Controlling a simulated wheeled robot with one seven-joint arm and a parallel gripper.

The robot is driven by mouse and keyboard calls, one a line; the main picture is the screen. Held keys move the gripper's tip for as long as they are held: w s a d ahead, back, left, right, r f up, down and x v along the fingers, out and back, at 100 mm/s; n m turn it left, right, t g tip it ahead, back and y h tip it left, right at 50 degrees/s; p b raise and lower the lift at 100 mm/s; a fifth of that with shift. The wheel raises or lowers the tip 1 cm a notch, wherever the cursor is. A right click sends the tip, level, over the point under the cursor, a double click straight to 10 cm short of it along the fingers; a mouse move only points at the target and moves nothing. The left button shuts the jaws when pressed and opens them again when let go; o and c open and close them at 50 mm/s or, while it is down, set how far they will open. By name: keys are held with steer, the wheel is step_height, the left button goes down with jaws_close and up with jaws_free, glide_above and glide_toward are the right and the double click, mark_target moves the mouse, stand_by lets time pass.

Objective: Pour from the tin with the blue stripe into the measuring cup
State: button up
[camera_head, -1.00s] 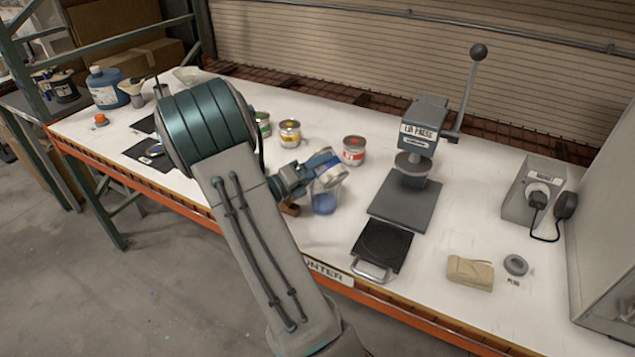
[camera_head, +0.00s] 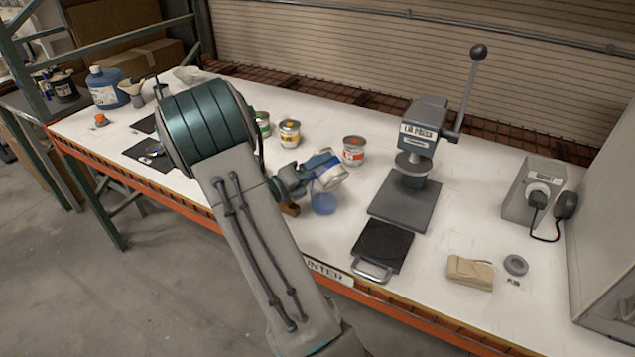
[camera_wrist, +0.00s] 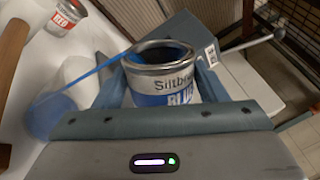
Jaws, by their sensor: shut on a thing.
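The tin with the blue stripe (camera_head: 331,176) is tilted in my gripper (camera_head: 318,172), above the work table. In the wrist view the tin (camera_wrist: 166,82) shows a blue label band, an open top and dark content, with my fingers on both sides of it. A thin blue stream runs from its rim down to the left. The measuring cup (camera_head: 323,204) stands just below the tin and looks blue inside. It also shows in the wrist view (camera_wrist: 50,116), where the stream reaches it. Its exact fill level cannot be told.
A red-labelled tin (camera_head: 354,151) stands behind, with a yellow-labelled tin (camera_head: 290,133) and a green-labelled tin (camera_head: 263,124) further left. The lid press (camera_head: 405,207) stands to the right. A beige sponge or cloth (camera_head: 470,272) lies near the front right edge.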

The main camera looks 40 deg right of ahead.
mark_target(335, 179)
steer(key=m, duration=0.1)
steer(key=m+b, duration=0.1)
steer(key=m, duration=0.1)
steer(key=shift+s+f+g, duration=0.1)
steer(key=shift+f+g, duration=0.1)
steer(key=shift+g, duration=0.1)
steer(key=shift+s+r+m+y, duration=0.3)
steer(key=shift+r+m, duration=0.5)
steer(key=shift+m, duration=0.4)
steer(key=shift+s+f+m+g+b, duration=0.15)
steer(key=shift+s+f+m+b, duration=0.2)
steer(key=shift+s+m+b, duration=0.35)
steer(key=shift+s+f+m+g+b, duration=0.15)
steer(key=shift+s+f+m+b, duration=0.2)
steer(key=shift+s+m+b, duration=0.4)
steer(key=m, duration=0.1)
steer(key=s+r+m, duration=0.1)
steer(key=m, duration=0.1)
steer(key=shift+s+r+y+b, duration=0.1)
steer(key=shift+s+y+b, duration=0.15)
steer(key=shift+y+b, duration=0.05)
steer(key=shift+s+f+m+b, duration=0.2)
steer(key=shift+f+m+b, duration=0.1)
steer(key=shift+b, duration=0.15)
steer(key=shift+s+m+b, duration=0.35)
steer(key=shift+m+b, duration=0.05)
steer(key=shift+m, duration=0.15)
step_height(335, 179, up, 5)
steer(key=p, duration=0.5)
steer(key=shift+r, duration=0.15)
